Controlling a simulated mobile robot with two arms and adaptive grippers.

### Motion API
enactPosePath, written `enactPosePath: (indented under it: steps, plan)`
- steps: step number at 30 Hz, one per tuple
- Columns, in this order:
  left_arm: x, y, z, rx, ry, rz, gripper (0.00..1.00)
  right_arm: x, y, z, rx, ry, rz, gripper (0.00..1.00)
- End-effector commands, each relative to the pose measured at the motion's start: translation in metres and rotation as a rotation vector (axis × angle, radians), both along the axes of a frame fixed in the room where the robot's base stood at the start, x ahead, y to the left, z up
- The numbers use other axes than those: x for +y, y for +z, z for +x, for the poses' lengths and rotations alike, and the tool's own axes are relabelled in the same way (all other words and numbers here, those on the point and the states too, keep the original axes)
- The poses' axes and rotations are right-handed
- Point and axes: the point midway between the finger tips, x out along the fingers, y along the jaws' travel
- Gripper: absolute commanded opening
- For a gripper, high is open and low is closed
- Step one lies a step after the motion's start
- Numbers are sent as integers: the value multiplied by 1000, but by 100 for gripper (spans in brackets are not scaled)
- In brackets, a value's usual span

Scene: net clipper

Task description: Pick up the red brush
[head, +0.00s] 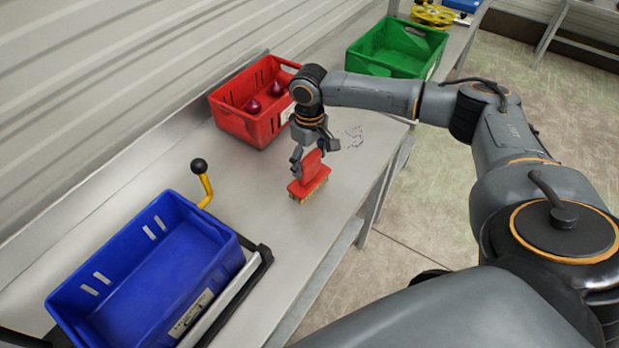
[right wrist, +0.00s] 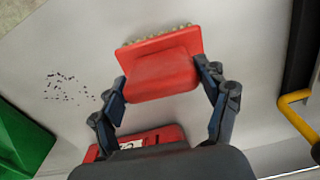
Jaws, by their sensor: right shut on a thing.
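The red brush (head: 309,178) has a red body and handle with pale bristles pointing down in the head view. My right gripper (head: 311,160) is shut on its handle and holds it over the metal table, near the front edge. In the right wrist view the brush (right wrist: 162,66) sits between the two fingers of the right gripper (right wrist: 163,82), with its bristles at the far side. I cannot tell for certain whether the bristles touch the table. My left gripper is not in view.
A red crate (head: 240,126) with dark red onions stands behind the brush. A blue crate (head: 100,317) sits at the lower left, beside a yellow lever with a black knob (head: 199,166). A green crate (head: 387,68) stands at the back. Dark specks (head: 354,137) lie on the table (head: 262,210).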

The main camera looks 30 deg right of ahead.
Motion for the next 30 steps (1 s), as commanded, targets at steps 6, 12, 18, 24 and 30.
enactPosePath:
  steps: [6, 12, 18, 24, 30]
  plan:
    - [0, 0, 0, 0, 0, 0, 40, 0, 0, 0, 0, 0, 1, 12]
    - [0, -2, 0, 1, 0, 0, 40, 0, 5, 1, -2, -1, 2, 12]
    - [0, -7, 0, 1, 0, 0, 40, 0, 30, 1, -5, 0, 1, 12]
    - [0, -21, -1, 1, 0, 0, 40, 15, 71, -32, -7, 6, 0, 12]
    - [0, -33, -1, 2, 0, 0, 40, 37, 103, -76, -3, 5, 0, 12]
